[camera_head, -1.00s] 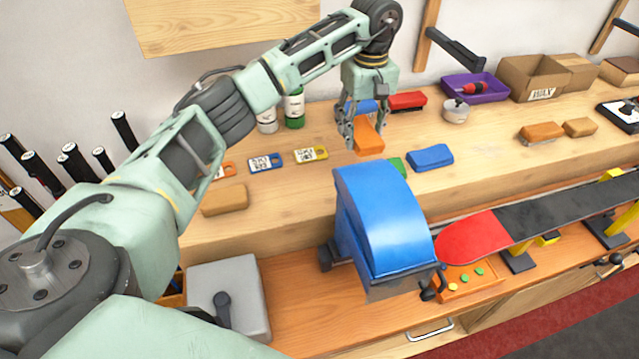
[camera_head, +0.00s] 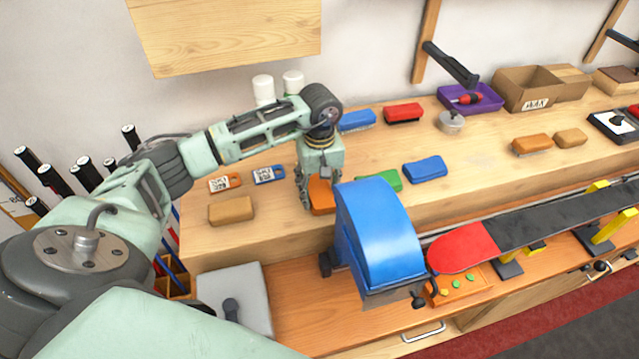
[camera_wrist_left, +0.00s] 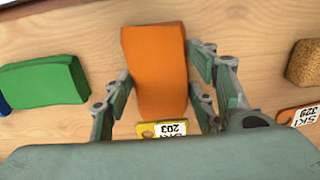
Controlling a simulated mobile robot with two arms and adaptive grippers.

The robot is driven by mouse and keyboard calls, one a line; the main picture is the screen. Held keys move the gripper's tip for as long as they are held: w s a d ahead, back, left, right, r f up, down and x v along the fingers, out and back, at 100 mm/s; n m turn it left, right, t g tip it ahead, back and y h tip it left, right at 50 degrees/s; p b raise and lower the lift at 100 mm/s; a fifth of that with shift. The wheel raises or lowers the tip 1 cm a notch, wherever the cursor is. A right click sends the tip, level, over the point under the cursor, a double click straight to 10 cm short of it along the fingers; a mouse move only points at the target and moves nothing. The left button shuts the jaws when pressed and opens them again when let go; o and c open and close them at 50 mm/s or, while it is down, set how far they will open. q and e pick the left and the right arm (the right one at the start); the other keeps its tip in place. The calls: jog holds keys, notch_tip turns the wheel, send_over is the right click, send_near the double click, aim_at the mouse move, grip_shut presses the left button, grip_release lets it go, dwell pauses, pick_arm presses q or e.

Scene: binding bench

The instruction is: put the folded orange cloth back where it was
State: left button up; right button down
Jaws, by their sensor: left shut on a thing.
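The folded orange cloth (camera_head: 321,198) is between the fingers of my left gripper (camera_head: 319,190), which is shut on it. They are over the front part of the bench top, left of the blue machine hood. In the left wrist view the orange cloth (camera_wrist_left: 156,62) stretches away between the two finger pairs. I cannot tell if its underside touches the bench. A folded green cloth (camera_head: 384,181) and a folded blue cloth (camera_head: 425,168) lie to its right. My right gripper is not in view.
The blue hood (camera_head: 380,235) stands close on the right. A tan block (camera_head: 231,210) lies to the left. An orange tag (camera_head: 224,182) and a blue tag (camera_head: 268,175) lie behind it; a yellow tag (camera_wrist_left: 163,129) shows in the wrist view. Bare wood lies between block and cloth.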

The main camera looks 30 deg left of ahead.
aim_at(320, 190)
pick_arm(q)
jog(key=shift+f, duration=0.15)
jog(key=shift+f, duration=0.1)
jog(key=o, duration=1.1)
jog(key=shift+r, duration=0.2)
notch_tip(320, 190, up, 12)
jog(key=b, duration=0.4)
